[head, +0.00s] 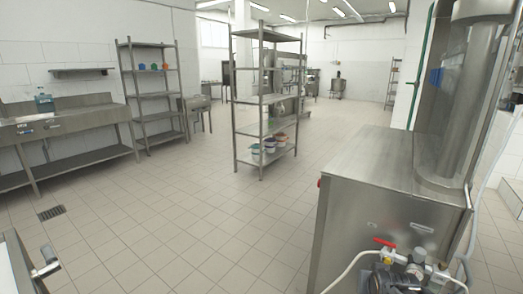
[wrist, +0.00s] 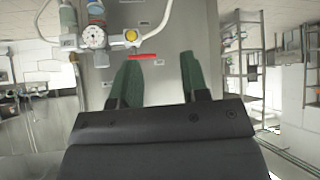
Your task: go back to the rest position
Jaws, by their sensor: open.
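My gripper (wrist: 156,82) shows in the wrist view with its two green fingers apart and nothing between them. Beyond the fingers is the front of a steel machine. The wrist view is turned over, with the room appearing inverted. My arm and gripper are not seen in the head view, and no cup is visible in either view.
A red-handled valve (head: 384,243) and hoses sit at the machine's lower front. A gauge (wrist: 94,37) shows in the wrist view. A shelf rack (head: 262,100) stands mid-room, and a steel sink counter (head: 70,115) at left. The tiled floor between is clear.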

